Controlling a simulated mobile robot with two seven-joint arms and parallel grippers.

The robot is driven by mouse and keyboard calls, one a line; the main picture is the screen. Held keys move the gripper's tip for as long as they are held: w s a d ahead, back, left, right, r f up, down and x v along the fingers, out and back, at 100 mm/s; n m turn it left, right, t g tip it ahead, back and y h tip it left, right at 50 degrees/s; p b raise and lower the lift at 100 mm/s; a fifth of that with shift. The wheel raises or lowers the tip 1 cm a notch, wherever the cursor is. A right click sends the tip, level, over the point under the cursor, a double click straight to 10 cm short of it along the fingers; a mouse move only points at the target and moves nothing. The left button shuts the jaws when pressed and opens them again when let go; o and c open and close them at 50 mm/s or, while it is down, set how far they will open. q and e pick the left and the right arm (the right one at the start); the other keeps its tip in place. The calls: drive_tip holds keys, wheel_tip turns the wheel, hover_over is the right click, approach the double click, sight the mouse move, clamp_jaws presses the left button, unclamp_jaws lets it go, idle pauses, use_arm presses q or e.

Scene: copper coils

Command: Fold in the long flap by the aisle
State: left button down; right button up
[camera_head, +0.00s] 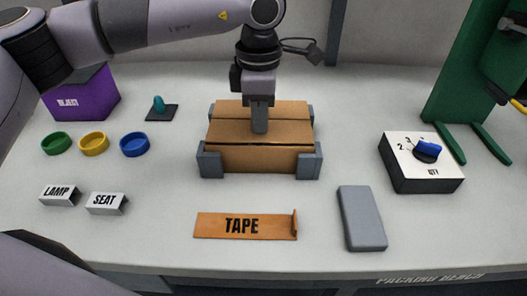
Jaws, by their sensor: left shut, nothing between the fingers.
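The brown cardboard box (250,159) sits in the middle of the bench, held at its corners by grey blocks. Two long flaps lie across its top: the far flap (228,107) and the near flap (230,129). Both look about level. A dark line runs between the near flap's front edge and the box's front wall. My left gripper (260,130) points straight down, shut and empty, with its tips at the near flap. I cannot tell whether they touch it. The gripper hides part of both flaps. My right gripper is not in view.
In front lie a TAPE strip (225,226) and a grey block (361,218). A QTY dial box (421,175) and green stand (460,80) are right. Left are a purple REJECT bin (85,98), coloured rings (94,145), and LAMP (59,196) and SEAT (106,203) blocks.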

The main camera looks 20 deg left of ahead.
use_arm(q)
wheel_tip(320, 180, up, 5)
drive_tip(key=p, duration=0.3)
drive_tip(key=shift+f, duration=0.1)
wheel_tip(320, 180, up, 5)
drive_tip(key=p, duration=0.3)
drive_tip(key=shift+p, duration=0.4)
